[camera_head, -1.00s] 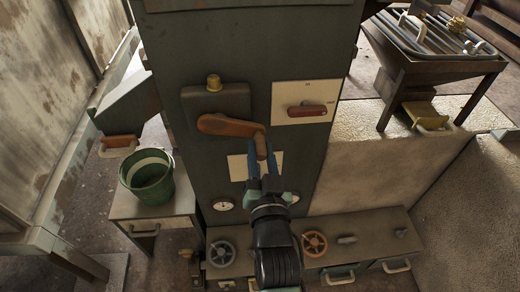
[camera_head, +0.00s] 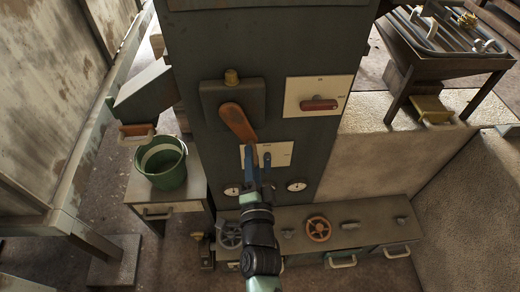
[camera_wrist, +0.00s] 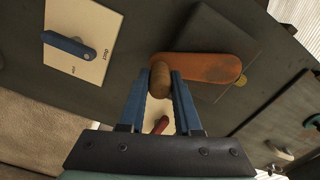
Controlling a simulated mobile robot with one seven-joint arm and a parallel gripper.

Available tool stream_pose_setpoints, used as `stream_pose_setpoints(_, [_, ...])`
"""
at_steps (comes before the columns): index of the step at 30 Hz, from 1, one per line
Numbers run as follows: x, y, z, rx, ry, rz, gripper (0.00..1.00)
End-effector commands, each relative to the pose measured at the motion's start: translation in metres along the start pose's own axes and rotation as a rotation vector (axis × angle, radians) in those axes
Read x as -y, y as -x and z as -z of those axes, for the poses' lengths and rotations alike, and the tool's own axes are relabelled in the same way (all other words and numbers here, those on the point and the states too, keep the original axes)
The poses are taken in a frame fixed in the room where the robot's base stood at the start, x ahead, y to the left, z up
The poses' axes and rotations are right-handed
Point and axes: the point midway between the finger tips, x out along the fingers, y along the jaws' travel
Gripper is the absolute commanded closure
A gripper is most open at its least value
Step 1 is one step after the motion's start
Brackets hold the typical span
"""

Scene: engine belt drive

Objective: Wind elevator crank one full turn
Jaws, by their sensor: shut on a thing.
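The elevator crank has an orange arm (camera_head: 238,122) on a dark box (camera_head: 218,98) fixed to the tall grey-green cabinet (camera_head: 190,50). The crank arm points down and slightly right in the head view. Its brown wooden handle (camera_wrist: 161,79) sits between the two blue fingers of my gripper (camera_wrist: 160,90) in the wrist view. My gripper is shut on that handle, and it also shows in the head view (camera_head: 250,155). The fingers and my arm mostly hide the handle in the head view.
A panel with a red lever (camera_head: 319,104) is right of the crank. A lower white panel has a blue lever (camera_head: 267,160). Below are round gauges and a bench with an orange handwheel (camera_head: 318,229). A green bucket (camera_head: 161,164) stands on a small table at left.

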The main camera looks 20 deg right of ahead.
Motion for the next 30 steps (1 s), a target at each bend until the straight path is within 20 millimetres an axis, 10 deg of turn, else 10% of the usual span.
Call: stream_pose_setpoints(30, [0.006,0.001,-0.037,0.009,-0.401,-0.004,1.00])
